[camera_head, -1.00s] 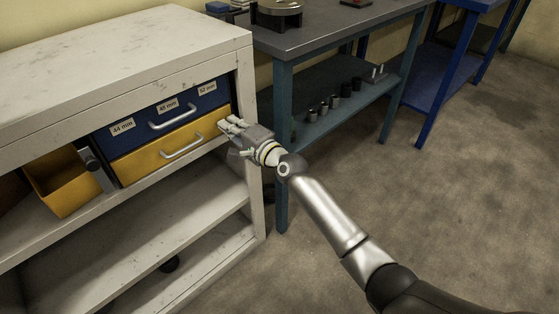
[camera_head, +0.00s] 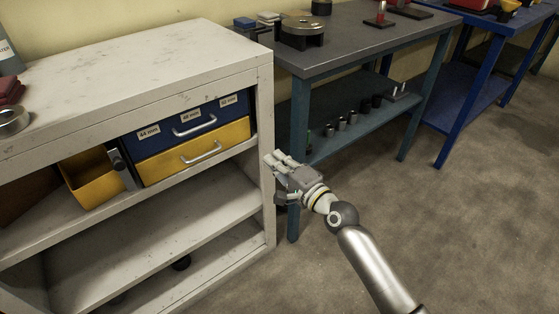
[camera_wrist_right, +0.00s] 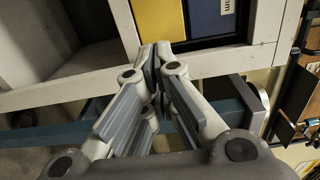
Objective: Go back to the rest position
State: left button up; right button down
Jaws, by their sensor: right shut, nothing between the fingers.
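My right gripper (camera_head: 274,160) is shut and empty. In the head view it is beside the right-hand post of the white shelf unit (camera_head: 265,125), in front of the teal bench. In the right wrist view the gripper (camera_wrist_right: 154,55) has its fingertips together, with the shelf edge and the drawers behind them. The blue drawer (camera_head: 187,118) and the yellow drawer (camera_head: 165,163) are both closed in the unit. My left gripper is not in view.
A teal workbench (camera_head: 350,45) stands right of the shelf unit, with several dark sockets (camera_head: 352,118) on its lower shelf. A yellow bin (camera_head: 90,185) sits left of the drawers. A blue bench (camera_head: 470,100) is farther right. The floor at right is clear.

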jog(key=s+d+f+n+g+h, duration=0.2)
jog(key=s+d+f+n+g, duration=0.15)
jog(key=s+f, duration=0.55)
jog(key=s+d+f+n+g+h, duration=0.3)
jog(key=s+f+n, duration=0.2)
jog(key=s+f, duration=0.5)
jog(key=s+d+f+n+g+h+p, duration=0.2)
jog(key=s+d+f+g+h+p, duration=0.1)
jog(key=s+d+f, duration=0.45)
jog(key=s+d+f+n+g+h+p, duration=0.25)
jog(key=s+d+f, duration=0.25)
jog(key=s+f, duration=0.45)
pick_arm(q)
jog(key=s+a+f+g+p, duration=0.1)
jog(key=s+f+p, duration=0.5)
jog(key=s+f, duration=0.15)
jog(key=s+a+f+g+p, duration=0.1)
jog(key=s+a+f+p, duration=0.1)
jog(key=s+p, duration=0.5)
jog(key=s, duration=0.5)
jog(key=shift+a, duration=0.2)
pick_arm(e)
jog(key=s+d+f, duration=0.1)
jog(key=s, duration=0.8)
jog(key=s+d+f+g, duration=0.1)
jog(key=s+d+f, duration=0.1)
jog(key=s, duration=0.8)
jog(key=shift+g, duration=0.3)
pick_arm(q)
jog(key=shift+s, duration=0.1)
